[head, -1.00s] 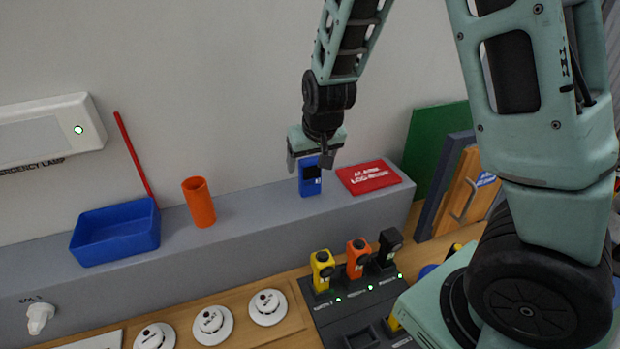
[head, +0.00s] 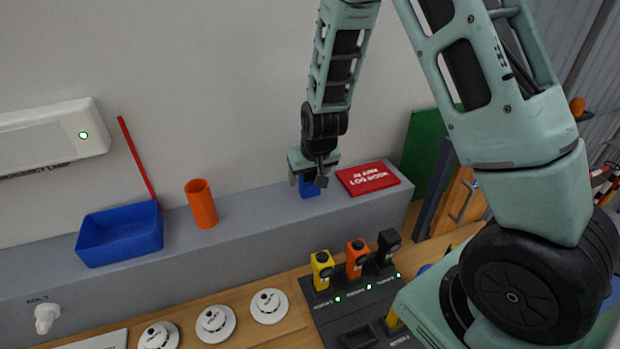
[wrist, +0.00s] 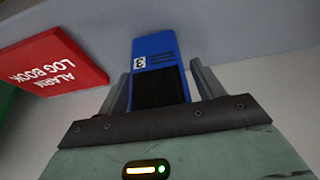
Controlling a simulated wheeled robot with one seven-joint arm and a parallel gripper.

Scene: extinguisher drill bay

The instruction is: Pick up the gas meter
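The gas meter is a blue handheld box with a dark screen, standing on the grey ledge below my gripper in the head view (head: 309,190). It fills the middle of the wrist view (wrist: 155,50), with a small white number label and slots on its face. My gripper (head: 308,181) has come down over its top, with one finger on each side. In the wrist view my gripper (wrist: 161,73) is open around the meter, with narrow gaps seeming to show beside it. The meter's upper part is hidden in the head view.
A red alarm log book (head: 368,178) lies just right of the meter on the ledge (head: 260,215). An orange cup (head: 201,204) and a blue tray (head: 120,234) stand to the left. A dock (head: 350,310) with yellow, orange and black devices sits below in front.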

